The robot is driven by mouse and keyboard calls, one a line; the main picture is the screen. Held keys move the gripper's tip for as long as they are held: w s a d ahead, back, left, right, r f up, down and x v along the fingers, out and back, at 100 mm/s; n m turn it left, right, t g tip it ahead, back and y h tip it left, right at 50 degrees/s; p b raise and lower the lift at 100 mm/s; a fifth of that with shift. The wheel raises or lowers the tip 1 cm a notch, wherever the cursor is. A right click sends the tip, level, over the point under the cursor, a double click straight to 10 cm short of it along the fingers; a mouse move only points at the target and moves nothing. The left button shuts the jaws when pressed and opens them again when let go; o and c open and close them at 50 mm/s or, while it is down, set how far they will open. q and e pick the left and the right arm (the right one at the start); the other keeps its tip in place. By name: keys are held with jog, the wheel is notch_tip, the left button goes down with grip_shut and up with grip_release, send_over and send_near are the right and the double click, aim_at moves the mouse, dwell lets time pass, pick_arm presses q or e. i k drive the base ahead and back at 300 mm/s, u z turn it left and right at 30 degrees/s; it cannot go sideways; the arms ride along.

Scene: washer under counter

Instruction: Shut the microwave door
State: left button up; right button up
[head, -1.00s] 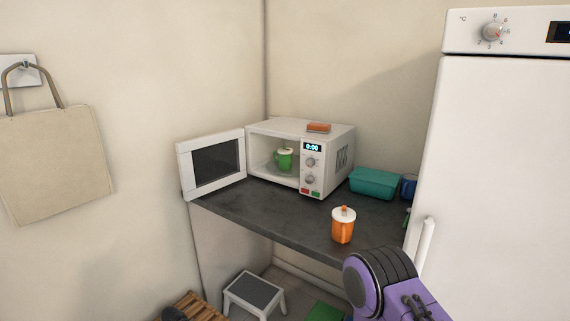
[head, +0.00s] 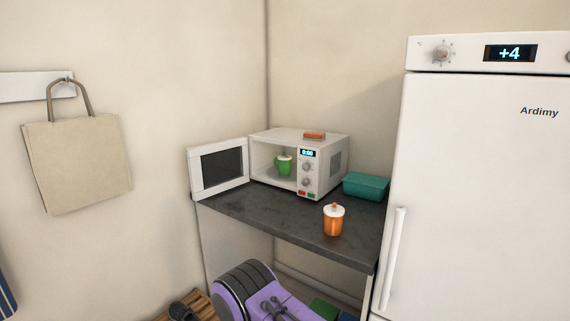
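The white microwave (head: 325,178) stands on the dark counter in the corner. Its door (head: 220,167) is hinged at the left and stands wide open, swung out to the left toward the wall. A green mug (head: 284,165) with a pale top sits inside the lit-looking cavity. The display and knobs are on the right side of its front. Neither gripper shows, and nothing of mine touches the door.
An orange jar (head: 333,221) with a white lid stands near the front edge of the counter (head: 285,218). A teal container (head: 366,186) is right of the microwave, by the white fridge (head: 480,180). An orange item (head: 314,135) lies on the microwave. A bag (head: 77,162) hangs left.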

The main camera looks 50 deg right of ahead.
aim_at(216, 167)
jog(key=z, duration=0.05)
jog(key=i, duration=1.05)
jog(key=z, duration=0.95)
jog(key=i, duration=0.75)
jog(key=z, duration=0.85)
